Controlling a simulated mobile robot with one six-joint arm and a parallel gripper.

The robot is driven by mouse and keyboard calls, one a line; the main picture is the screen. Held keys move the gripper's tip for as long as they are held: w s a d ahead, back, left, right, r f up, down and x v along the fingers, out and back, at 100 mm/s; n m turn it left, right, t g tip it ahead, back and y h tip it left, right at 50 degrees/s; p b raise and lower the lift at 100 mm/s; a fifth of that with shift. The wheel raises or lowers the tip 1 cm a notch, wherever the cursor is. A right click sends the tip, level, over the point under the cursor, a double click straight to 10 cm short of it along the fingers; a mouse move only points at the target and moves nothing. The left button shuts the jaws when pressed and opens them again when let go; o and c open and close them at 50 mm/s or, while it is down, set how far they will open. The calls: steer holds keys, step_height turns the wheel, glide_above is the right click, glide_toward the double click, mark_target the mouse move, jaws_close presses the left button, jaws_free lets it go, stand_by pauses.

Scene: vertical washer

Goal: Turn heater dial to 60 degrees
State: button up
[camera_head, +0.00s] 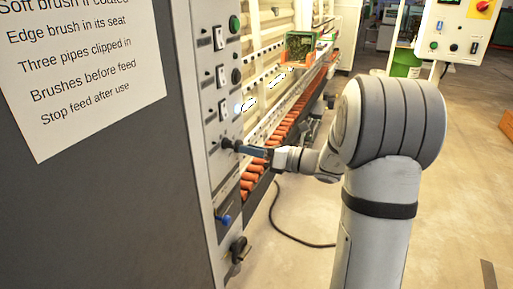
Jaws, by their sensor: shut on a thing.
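A tall grey control panel (197,110) faces right at the left of the view, with a column of switches and knobs. My gripper (241,147) reaches in from the right and is shut on a dark knob (227,144) on the panel, below the lowest rocker switch. I take this knob for the heater dial, but no label is readable. The knob's markings and its turned angle are too small to tell, and the fingers partly cover it.
Above are rocker switches (221,76) and a green button (234,24). Below are a blue knob (224,219) and a black one (238,249). Orange rollers (262,162) run behind my gripper. A cable (290,236) lies on the floor. A control box (455,30) stands back right.

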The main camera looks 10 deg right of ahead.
steer(key=shift+a, duration=0.1)
steer(key=o, duration=0.9)
steer(key=shift+a, duration=0.15)
steer(key=shift+o, duration=0.4)
steer(key=shift+d, duration=0.2)
steer(key=b+v, duration=0.2)
steer(key=v, duration=0.5)
steer(key=shift+s+d, duration=0.25)
